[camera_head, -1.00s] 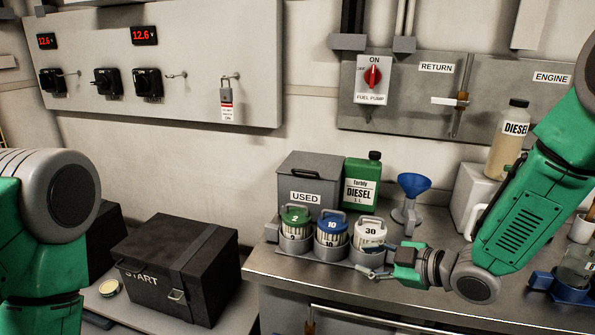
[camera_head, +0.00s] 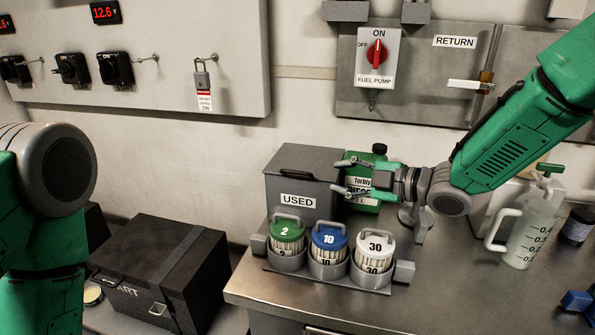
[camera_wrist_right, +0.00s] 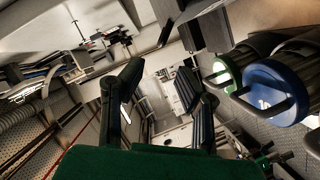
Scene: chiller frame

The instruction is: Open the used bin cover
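The grey used bin (camera_head: 275,190) stands on the bench near the wall, labelled USED. Its cover (camera_head: 305,160) is dark grey, with a handle along the top, and looks shut. My right gripper (camera_head: 342,176) is at the bin's right side in the head view, fingers pointing left toward the bin's upper right edge. Its two fingers are apart with nothing between them; I cannot tell whether they touch the bin. In the right wrist view the same gripper (camera_wrist_right: 160,85) shows two spread dark fingers. My left arm shows at the left edge; its gripper is out of view.
Three canisters, green (camera_head: 287,238), blue (camera_head: 328,243) and white (camera_head: 374,250), stand in a rack before the bin. A green diesel bottle (camera_head: 362,203) is behind my right gripper. A measuring jug (camera_head: 530,232) stands at right. A black box (camera_head: 160,270) sits left.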

